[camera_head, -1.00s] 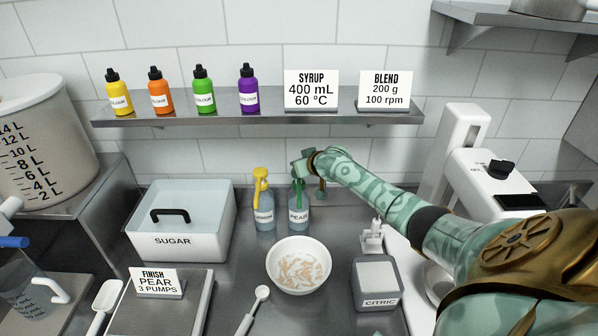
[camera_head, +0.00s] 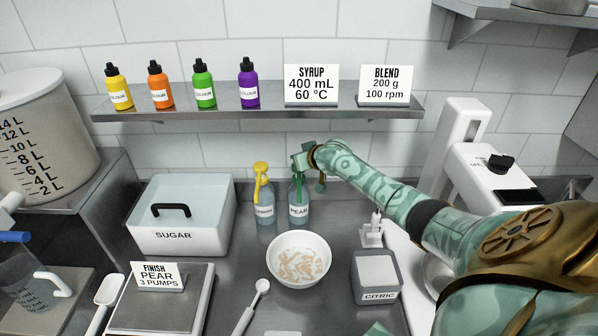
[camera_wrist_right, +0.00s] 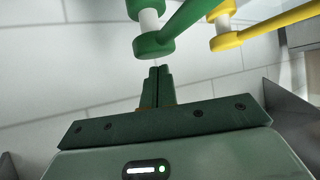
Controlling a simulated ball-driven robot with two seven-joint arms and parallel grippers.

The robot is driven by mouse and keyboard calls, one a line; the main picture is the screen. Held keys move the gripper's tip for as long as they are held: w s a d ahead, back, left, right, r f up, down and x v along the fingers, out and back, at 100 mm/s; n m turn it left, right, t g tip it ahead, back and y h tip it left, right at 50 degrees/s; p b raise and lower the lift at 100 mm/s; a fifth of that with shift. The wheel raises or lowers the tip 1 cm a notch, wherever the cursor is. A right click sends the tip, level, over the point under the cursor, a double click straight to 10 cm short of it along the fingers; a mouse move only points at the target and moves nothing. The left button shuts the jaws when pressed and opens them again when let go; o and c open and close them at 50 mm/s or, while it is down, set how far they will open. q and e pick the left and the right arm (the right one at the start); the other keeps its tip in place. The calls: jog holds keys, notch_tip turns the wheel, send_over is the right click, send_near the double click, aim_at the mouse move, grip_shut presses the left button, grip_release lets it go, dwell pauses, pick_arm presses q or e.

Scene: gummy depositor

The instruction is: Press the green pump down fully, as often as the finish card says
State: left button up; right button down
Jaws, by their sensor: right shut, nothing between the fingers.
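The pear bottle (camera_head: 299,212) with the green pump (camera_head: 298,188) stands upright behind the white bowl. My right gripper (camera_head: 301,162) is at the green pump's top, coming from the right, and partly covers it. In the right wrist view its fingers (camera_wrist_right: 157,72) are shut and empty. The green pump's round head (camera_wrist_right: 154,46) is just beyond the fingertips, with a white stem showing; contact is unclear, with a thin gap seeming to show. The finish card (camera_head: 158,277) reads "PEAR 3 PUMPS". My left gripper is not in view.
A bottle with a yellow pump (camera_head: 262,180) stands close on the left. The white bowl (camera_head: 299,281) with pale pieces is in front. The sugar bin (camera_head: 178,240) is left, the citric container (camera_head: 376,278) right. A shelf (camera_head: 330,116) with colour bottles is above.

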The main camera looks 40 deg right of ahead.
jog(key=shift+s+a+f+b, duration=0.1)
jog(key=shift+f+b, duration=0.95)
jog(key=shift+f, duration=0.8)
notch_tip(320, 180, up, 4)
jog(key=p, duration=0.4)
jog(key=shift+f, duration=0.15)
